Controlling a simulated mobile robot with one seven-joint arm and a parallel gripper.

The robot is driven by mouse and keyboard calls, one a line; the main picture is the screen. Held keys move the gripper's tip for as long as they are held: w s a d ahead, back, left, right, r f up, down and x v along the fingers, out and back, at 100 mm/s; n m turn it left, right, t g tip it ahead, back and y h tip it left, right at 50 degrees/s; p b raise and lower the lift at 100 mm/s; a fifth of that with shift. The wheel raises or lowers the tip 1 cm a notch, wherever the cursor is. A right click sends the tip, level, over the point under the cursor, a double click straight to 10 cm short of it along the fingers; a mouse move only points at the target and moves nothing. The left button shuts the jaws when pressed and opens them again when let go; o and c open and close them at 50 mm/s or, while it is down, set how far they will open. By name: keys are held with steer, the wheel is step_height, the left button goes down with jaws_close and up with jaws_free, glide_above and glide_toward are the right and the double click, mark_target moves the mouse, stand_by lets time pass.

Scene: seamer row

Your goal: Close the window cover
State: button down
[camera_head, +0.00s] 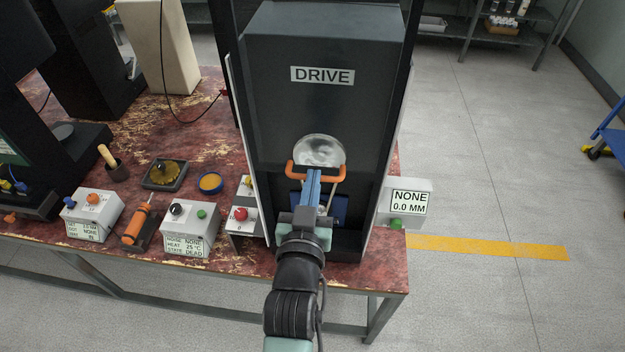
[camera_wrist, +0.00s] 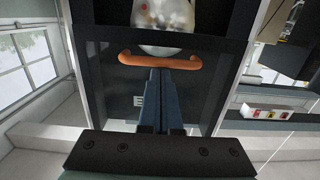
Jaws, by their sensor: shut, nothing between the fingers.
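A tall dark machine (camera_head: 330,115) labelled DRIVE stands at the table's front edge. A round, silvery window (camera_head: 319,150) shows low on its front. An orange bar handle (camera_head: 333,173) with bent ends lies just below the window. It also shows across the wrist view (camera_wrist: 130,59), with a bright opening (camera_wrist: 165,14) above it. My gripper (camera_head: 312,173) is shut, its blue fingers reaching up to the middle of the handle. I cannot tell whether they touch it. The window cover's outline is unclear; a blue panel (camera_head: 340,209) shows behind my fingers, partly hidden.
A box reading NONE 0.0 MM (camera_head: 408,202) sits right of the machine. Left of it are a box with a red button (camera_head: 240,214), a grey control box (camera_head: 190,222) and an orange-handled tool (camera_head: 138,222). Open floor lies to the right.

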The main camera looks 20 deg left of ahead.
step_height(320, 180, down, 32)
steer(key=b, duration=2.7)
steer(key=shift+f, duration=0.25)
